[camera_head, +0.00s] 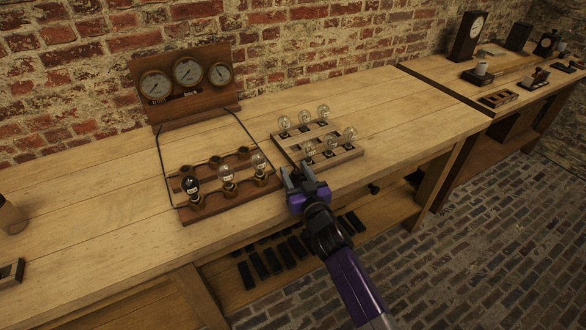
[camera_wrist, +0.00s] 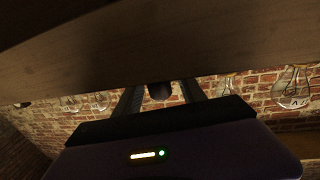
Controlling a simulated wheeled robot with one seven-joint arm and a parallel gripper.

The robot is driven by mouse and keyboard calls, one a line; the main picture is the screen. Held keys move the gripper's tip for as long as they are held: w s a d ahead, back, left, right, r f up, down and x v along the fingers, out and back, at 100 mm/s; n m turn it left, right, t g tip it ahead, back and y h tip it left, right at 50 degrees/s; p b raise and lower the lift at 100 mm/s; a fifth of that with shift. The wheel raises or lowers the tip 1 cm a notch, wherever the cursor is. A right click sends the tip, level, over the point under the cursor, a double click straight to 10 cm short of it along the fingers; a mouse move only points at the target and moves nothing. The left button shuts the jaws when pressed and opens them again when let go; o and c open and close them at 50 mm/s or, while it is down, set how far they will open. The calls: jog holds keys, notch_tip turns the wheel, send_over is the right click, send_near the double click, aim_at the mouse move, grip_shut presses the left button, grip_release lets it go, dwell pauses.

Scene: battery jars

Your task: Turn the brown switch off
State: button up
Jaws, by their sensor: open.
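My gripper (camera_head: 297,180) is open, at the front edge of the bench between the two bulb boards. In the wrist view its two fingers (camera_wrist: 162,92) stand apart, with a dark brownish knob-like part (camera_wrist: 160,91) between them under a wooden edge. This may be the brown switch, but its colour and on or off position cannot be told; contact with the fingers is also unclear. In the head view the gripper hides that spot. A separate dark knob (camera_head: 373,188) sits on the bench front to the right.
A wooden board (camera_head: 205,213) with three bulbs is wired to a gauge panel (camera_head: 190,105). A rack (camera_head: 345,158) of clear bulbs stands just behind my gripper. Dark blocks (camera_head: 270,262) lie on the shelf below. The bench (camera_head: 410,110) is clear to the right of the rack.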

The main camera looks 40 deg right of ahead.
jog(key=shift+x, duration=1.05)
